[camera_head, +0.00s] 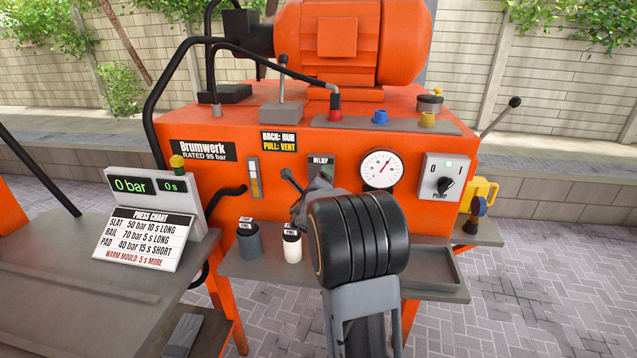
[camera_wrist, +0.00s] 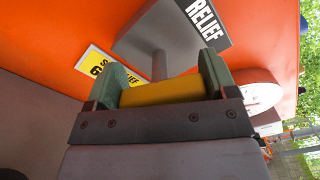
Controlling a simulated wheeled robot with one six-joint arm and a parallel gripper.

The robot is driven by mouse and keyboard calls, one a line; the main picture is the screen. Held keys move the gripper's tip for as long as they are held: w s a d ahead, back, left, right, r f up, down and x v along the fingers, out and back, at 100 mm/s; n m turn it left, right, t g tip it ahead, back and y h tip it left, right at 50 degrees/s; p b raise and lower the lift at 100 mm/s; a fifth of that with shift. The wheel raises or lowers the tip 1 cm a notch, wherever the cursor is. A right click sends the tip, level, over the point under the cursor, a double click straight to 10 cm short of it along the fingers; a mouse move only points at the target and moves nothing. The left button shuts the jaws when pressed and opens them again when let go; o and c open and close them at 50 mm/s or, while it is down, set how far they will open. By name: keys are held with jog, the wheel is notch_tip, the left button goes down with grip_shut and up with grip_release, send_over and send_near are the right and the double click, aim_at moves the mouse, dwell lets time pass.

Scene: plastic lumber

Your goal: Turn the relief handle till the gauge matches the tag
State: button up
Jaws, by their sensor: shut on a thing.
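The relief handle (camera_wrist: 160,93) is a yellow bar on a grey stem in the wrist view, below a grey plate (camera_wrist: 150,45) lettered RELIEF. My gripper (camera_wrist: 162,74) is shut on it, with a green pad at each end. A yellow tag (camera_wrist: 92,66) hangs left of the handle; it reads RELIEF, with a figure partly hidden by my finger. In the head view my wrist hides the handle and most of my gripper (camera_head: 316,192). The round white gauge (camera_head: 380,169) is just right of it; its needle slants to the upper right, figures too small to read.
Two small pots, dark (camera_head: 249,244) and white (camera_head: 292,247), stand on the shelf. A display (camera_head: 147,187) reads 0 bar, above a press chart (camera_head: 143,239).

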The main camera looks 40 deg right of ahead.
jog(key=o, duration=0.8)
jog(key=shift+o, duration=0.2)
jog(key=shift+s+a, duration=0.1)
jog(key=v, duration=1.3)
jog(key=shift+s+a+b, duration=0.2)
jog(key=shift+s+b, duration=0.05)
jog(key=shift+b, duration=0.05)
